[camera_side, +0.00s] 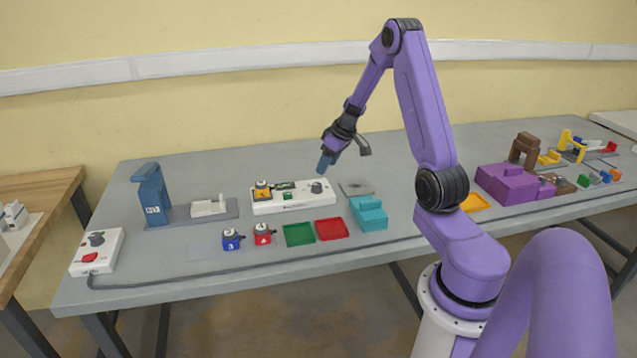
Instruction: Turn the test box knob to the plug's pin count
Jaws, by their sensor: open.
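A long white box (293,206) stands in the middle of the grey table. It has a dark knob (316,187) at its right end and a small green part on its front. A yellow plug (262,190) with a dark top sits at its left end; its pins are hidden. A blue plug (232,240) and a red plug (263,235) stand in front of the box, with small marks too small to read. My gripper (345,158) is open and empty, above and slightly right of the knob, apart from it. The knob's setting is too small to read.
A green tray (299,234), a red tray (331,229) and a teal block (369,214) lie in front. A white control box (97,252) with a knob and red button is far left, its cable along the front edge. A blue stand (152,195) and purple box (507,184) flank the middle.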

